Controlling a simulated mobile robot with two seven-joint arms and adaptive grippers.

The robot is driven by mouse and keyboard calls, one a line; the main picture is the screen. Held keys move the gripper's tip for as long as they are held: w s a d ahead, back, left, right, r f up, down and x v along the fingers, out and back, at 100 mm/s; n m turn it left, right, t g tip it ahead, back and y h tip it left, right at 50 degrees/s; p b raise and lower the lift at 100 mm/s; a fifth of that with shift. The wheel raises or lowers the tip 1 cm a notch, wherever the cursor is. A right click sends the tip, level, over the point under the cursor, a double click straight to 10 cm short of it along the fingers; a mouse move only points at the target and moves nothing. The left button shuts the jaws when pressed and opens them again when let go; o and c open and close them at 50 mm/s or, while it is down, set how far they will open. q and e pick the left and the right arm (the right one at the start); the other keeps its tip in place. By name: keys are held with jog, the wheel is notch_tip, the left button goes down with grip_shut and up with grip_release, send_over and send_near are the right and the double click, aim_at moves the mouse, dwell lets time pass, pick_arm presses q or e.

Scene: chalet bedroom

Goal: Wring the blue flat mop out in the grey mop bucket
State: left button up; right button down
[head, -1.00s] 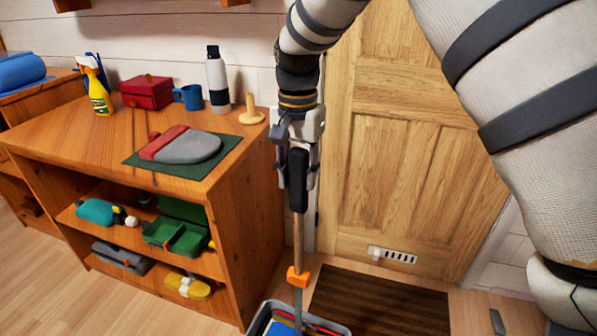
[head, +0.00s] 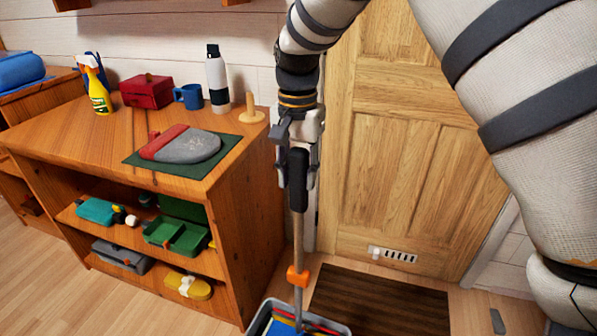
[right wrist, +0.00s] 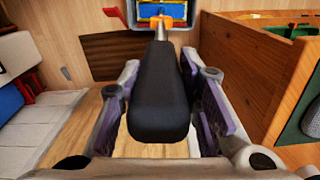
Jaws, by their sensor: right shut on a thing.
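The mop's handle has a black grip (head: 297,182), a thin shaft (head: 298,238) and an orange collar (head: 297,277) low on it. It stands close to upright. My right gripper (head: 299,168) is shut on the black grip, which also shows between the fingers in the right wrist view (right wrist: 160,95). The grey mop bucket (head: 347,329) is at the bottom edge, partly cut off. A bit of the blue mop head (head: 284,329) shows inside it, along with red and yellow parts. How the head sits is hidden. My left gripper is not in view.
A wooden shelf unit (head: 245,215) stands close left of the handle, with a bottle (head: 217,80), a wooden peg (head: 251,110) and a green mat (head: 190,172) on top. A dark doormat (head: 380,305) lies right of the bucket, before a wooden door (head: 400,170).

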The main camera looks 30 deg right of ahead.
jog(key=shift+f, duration=0.5)
jog(key=c, duration=1.1)
grip_release()
